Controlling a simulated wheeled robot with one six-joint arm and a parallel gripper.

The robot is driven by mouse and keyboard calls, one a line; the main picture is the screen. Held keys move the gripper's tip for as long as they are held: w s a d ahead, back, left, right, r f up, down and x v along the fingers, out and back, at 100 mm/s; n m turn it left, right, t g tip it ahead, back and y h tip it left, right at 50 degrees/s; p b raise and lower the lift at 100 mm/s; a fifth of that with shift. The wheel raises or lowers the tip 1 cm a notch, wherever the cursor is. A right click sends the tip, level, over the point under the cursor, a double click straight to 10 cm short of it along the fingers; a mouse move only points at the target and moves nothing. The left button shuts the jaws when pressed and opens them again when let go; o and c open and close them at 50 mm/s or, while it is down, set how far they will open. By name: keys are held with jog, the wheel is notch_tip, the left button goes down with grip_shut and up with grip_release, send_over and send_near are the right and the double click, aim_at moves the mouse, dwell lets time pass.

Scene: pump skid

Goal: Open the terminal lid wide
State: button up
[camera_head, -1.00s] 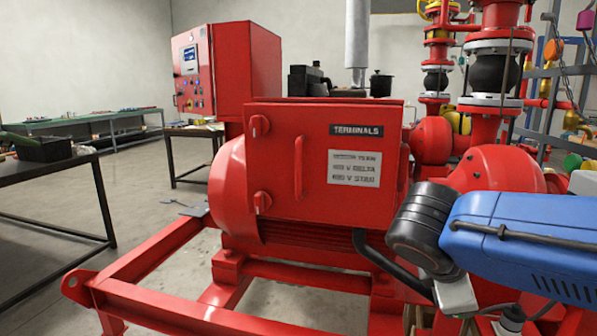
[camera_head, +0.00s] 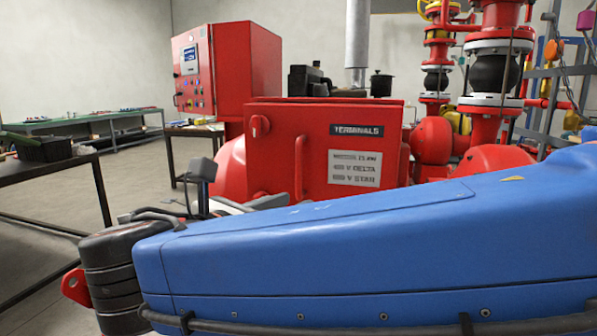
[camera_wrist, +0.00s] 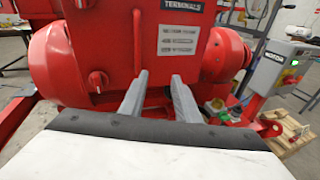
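The red terminal lid (camera_head: 320,120), labelled TERMINALS, lies shut on the front of its box. It also shows in the wrist view (camera_wrist: 185,15). Its upright red handle (camera_head: 299,165) appears in the wrist view too (camera_wrist: 138,45). A round red knob (camera_head: 260,126) is at the lid's upper left. A second knob (camera_wrist: 97,80) is at its lower left, mostly hidden by my arm in the head view. My gripper (camera_wrist: 160,76) has its two grey fingers apart, with nothing between them. It points at the lid's lower part, right of the lower knob and near the handle's lower end.
The red motor body (camera_wrist: 48,62) bulges left of the box. Red pipes and pumps (camera_head: 490,155) stand to the right. A grey motor control box (camera_wrist: 280,65) with a green light is at right in the wrist view. A red cabinet (camera_head: 245,70) stands behind.

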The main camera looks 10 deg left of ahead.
jog(key=n+t, duration=0.2)
send_near(297, 171)
jog(key=shift+y, duration=0.3)
jog(key=x, duration=1)
jog(key=shift+w+d, duration=0.25)
grip_shut()
